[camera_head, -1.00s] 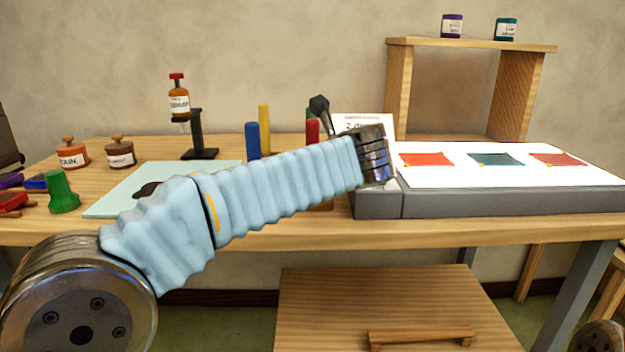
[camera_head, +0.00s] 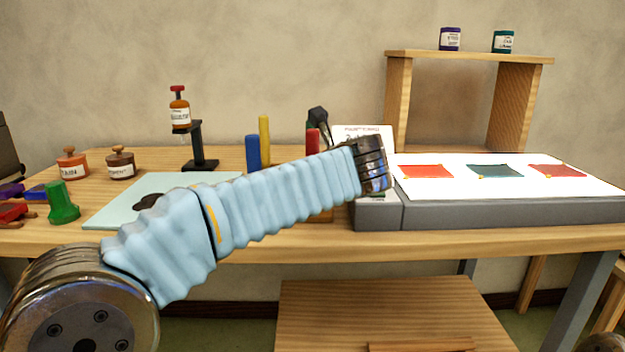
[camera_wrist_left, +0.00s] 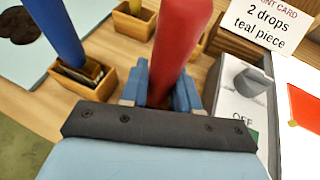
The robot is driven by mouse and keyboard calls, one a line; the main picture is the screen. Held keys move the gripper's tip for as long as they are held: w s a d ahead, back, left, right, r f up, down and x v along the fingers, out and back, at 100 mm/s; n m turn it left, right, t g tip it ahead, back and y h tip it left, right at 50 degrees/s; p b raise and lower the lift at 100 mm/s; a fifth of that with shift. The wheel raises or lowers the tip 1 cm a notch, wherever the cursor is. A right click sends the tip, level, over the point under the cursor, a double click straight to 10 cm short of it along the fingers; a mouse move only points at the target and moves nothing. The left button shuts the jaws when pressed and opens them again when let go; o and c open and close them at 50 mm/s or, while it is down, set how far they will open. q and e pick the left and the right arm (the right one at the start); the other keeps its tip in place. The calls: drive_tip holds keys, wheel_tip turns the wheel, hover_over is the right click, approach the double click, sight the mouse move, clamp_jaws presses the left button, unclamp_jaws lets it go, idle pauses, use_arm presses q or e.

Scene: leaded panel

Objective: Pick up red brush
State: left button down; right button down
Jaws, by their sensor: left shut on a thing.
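The red brush (camera_wrist_left: 178,45) stands with its thick red handle between the fingers of my left gripper (camera_wrist_left: 160,92) in the left wrist view. The gripper is shut on the handle. The brush's lower end is hidden behind the gripper, so I cannot tell whether it is still in a holder. In the head view only the top of the red brush (camera_head: 313,141) shows above my left arm, and the left gripper is hidden behind that arm. My right gripper is out of view.
A blue brush (camera_wrist_left: 58,30) stands in a wooden holder (camera_wrist_left: 100,88) left of the red one. A yellow brush (camera_head: 265,138) stands behind. A light box (camera_head: 500,214) lies right, with a printed card (camera_wrist_left: 262,22) nearby. A pale mat (camera_head: 105,212) lies left.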

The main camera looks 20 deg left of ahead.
use_arm(q)
wheel_tip(320, 180, up, 3)
drive_tip(key=shift+f+p, duration=0.15)
drive_tip(key=shift+p, duration=0.2)
drive_tip(key=s+r, duration=0.1)
drive_tip(key=r, duration=0.1)
drive_tip(key=s+d+r, duration=0.1)
drive_tip(key=s+d+r+p, duration=0.1)
drive_tip(key=s+r, duration=0.1)
drive_tip(key=shift+r, duration=0.3)
approach(312, 139)
drive_tip(key=s, duration=0.1)
drive_tip(key=s+r, duration=0.1)
drive_tip(key=s+d, duration=0.1)
drive_tip(key=shift+s+r, duration=0.3)
drive_tip(key=shift+r, duration=0.1)
